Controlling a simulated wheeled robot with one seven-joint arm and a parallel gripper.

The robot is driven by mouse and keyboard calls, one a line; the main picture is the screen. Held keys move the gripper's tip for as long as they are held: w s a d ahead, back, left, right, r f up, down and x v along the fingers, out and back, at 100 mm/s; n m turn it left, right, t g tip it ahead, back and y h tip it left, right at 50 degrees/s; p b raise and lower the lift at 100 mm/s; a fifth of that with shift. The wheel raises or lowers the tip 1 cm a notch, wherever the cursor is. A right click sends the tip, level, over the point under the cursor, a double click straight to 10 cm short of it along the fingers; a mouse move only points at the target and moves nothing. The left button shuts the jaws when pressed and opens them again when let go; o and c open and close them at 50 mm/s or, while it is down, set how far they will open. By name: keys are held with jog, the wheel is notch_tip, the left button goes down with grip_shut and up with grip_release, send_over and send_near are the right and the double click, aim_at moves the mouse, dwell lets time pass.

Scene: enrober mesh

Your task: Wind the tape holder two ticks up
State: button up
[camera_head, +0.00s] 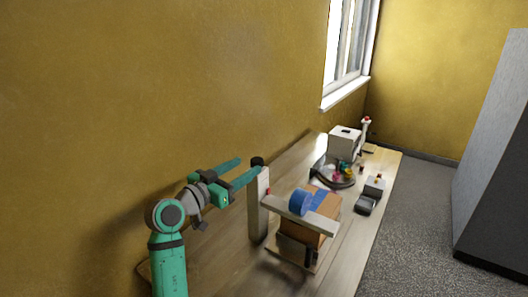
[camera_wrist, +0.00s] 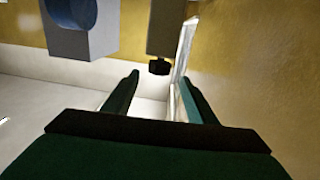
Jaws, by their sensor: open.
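The tape holder is a pale horizontal arm (camera_head: 312,219) on a pale upright post (camera_head: 257,205), with a blue tape roll (camera_head: 299,203) on it. A black knob (camera_head: 257,161) sits at the top of the post. My teal gripper (camera_head: 250,167) is open and empty beside the post top, its fingers pointing towards the knob. In the wrist view the dark knob (camera_wrist: 160,67) shows just past my fingertips (camera_wrist: 158,88), between them sideways and apart from both. A blue-grey rounded part (camera_wrist: 72,14) is at upper left there. Any tick marks are too small to read.
A brown box (camera_head: 303,231) stands under the holder's arm on the wooden table (camera_head: 345,258). Further back are a white machine (camera_head: 344,141), a dark curved track with coloured pieces (camera_head: 338,177) and a small grey box (camera_head: 375,186). The yellow wall is close on the left.

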aim_at(261, 158)
jog(key=x, duration=1)
jog(key=shift+d, duration=0.25)
jog(key=c, duration=1.1)
